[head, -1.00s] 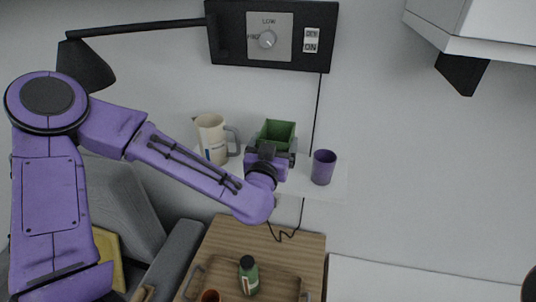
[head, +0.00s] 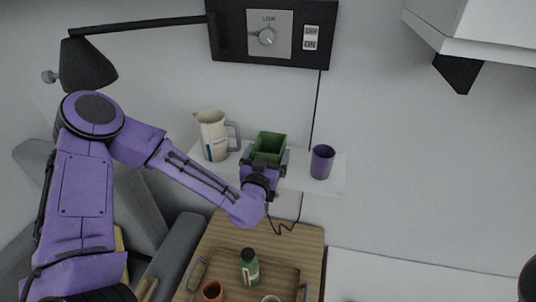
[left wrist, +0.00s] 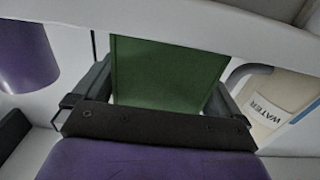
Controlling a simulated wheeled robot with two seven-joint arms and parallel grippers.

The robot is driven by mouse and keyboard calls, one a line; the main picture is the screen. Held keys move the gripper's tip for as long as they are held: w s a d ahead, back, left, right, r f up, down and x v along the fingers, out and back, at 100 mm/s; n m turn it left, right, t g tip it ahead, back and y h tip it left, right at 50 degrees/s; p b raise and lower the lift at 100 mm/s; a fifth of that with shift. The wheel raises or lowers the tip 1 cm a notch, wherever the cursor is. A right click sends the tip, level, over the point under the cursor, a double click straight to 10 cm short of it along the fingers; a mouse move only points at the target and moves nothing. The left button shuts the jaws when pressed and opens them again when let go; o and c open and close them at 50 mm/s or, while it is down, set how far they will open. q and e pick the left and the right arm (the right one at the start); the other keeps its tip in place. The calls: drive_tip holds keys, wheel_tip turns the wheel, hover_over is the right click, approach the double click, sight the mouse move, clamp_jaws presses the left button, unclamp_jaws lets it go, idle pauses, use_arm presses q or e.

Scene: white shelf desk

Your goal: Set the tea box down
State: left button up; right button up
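The tea box is a green open-topped box (head: 269,146) at the white shelf, between the pitcher and the purple cup. My left gripper (head: 264,161) is shut on it from the front, one finger on each side. In the left wrist view the green box (left wrist: 165,70) fills the space between the dark fingers of my left gripper (left wrist: 160,95). The gripper hides the box's lower part, so I cannot tell whether its bottom touches the shelf. My right gripper is not in view.
A cream pitcher (head: 212,137) stands left of the box, a purple cup (head: 322,162) to its right, on the white shelf (head: 312,184). Below, a wooden tray (head: 232,255) holds a green bottle (head: 249,267) and an orange cup (head: 212,291). A black lamp (head: 86,64) is at upper left.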

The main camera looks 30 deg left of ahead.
use_arm(q)
drive_tip(key=shift+w, duration=0.1)
drive_tip(key=shift+r, duration=0.2)
drive_tip(key=p+v, duration=0.4)
drive_tip(key=v, duration=0.8)
drive_tip(key=s+f+m+g+h, duration=0.15)
drive_tip(key=s+f+g, duration=0.25)
drive_tip(key=f, duration=0.7)
drive_tip(key=s+a+f+n+g, duration=0.2)
drive_tip(key=s+f+g, duration=0.3)
drive_tip(key=s+f, duration=0.3)
drive_tip(key=s+a+f+n+g, duration=0.3)
drive_tip(key=s+f+g, duration=0.2)
drive_tip(key=s, duration=0.6)
wheel_tip(320, 180, down, 3)
drive_tip(key=shift+a+r, duration=0.1)
drive_tip(key=shift+a, duration=0.15)
